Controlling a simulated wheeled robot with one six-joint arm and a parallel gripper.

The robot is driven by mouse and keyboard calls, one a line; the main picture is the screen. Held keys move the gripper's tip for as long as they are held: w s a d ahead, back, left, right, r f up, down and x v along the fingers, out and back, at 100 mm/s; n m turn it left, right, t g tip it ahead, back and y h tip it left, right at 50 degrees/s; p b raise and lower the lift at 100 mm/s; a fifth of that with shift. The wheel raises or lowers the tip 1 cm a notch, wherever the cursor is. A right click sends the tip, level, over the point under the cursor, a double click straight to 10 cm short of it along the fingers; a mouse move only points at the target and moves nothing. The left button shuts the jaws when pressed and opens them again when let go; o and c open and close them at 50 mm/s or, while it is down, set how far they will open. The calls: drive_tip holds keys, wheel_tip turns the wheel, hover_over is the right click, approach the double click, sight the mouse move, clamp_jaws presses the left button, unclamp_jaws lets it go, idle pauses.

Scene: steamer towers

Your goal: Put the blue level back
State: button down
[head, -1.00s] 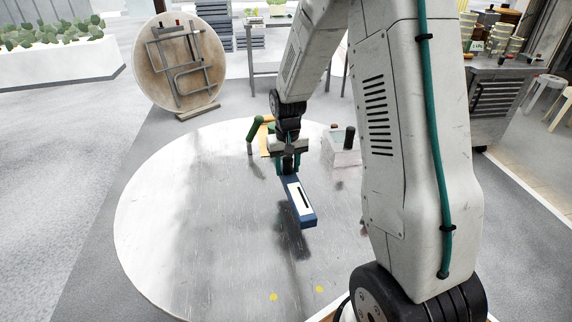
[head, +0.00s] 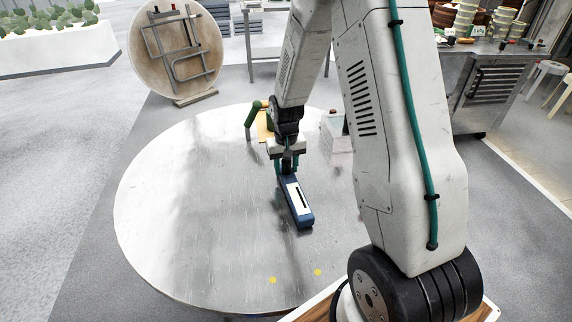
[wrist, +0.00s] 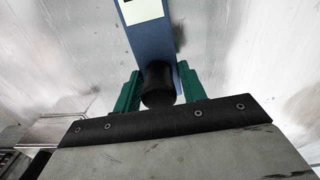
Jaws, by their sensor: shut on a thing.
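The blue level (head: 296,203) is a blue block with a pale label and a dark stripe on top. It is in my gripper (head: 287,165), over the round metal table (head: 190,210). The gripper is shut on its far end. Its near end points toward me, close to the table top; I cannot tell whether it touches. In the wrist view the blue level (wrist: 150,40) runs up and away from a dark rounded part between the green fingers of my gripper (wrist: 158,88). Two yellow spots (head: 272,280) mark the table's near edge.
Behind the gripper stand a green-handled object (head: 252,114) and a pale box (head: 334,130) on the table. A folded round table (head: 180,50) leans beyond it. The table's left half is clear.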

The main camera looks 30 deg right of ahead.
drive_tip(key=shift+f, duration=0.5)
idle(0.4)
drive_tip(key=c, duration=0.7)
unclamp_jaws()
drive_tip(key=shift+r, duration=3.95)
drive_tip(key=shift+r, duration=0.15)
drive_tip(key=shift+r, duration=2.1)
